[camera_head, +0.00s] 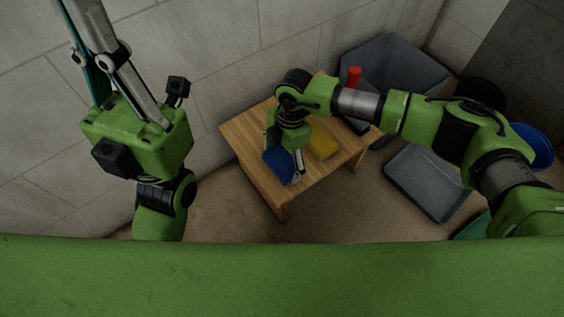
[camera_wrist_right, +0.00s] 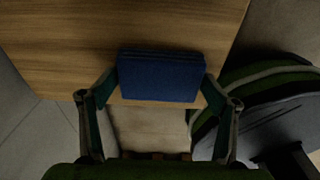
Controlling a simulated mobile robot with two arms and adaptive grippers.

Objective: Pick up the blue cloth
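The blue cloth (camera_head: 277,165) is a folded block at the near left part of the wooden table (camera_head: 247,130). It also shows in the right wrist view (camera_wrist_right: 160,77), at the table's edge. My right gripper (camera_head: 291,158) points down over it. In the right wrist view my right gripper (camera_wrist_right: 161,82) has its fingers spread wide, one at each side of the cloth; I cannot tell whether they touch it. My left gripper (camera_head: 95,45) points up at the upper left, far from the table. Its fingertips are cut off by the frame.
A yellow cloth (camera_head: 323,143) lies on the table right of my right gripper. A red object (camera_head: 353,77) stands behind. A large grey bin (camera_head: 395,62), a grey tray (camera_head: 425,182) and a blue round container (camera_head: 533,145) are to the right. A wall stands behind the table.

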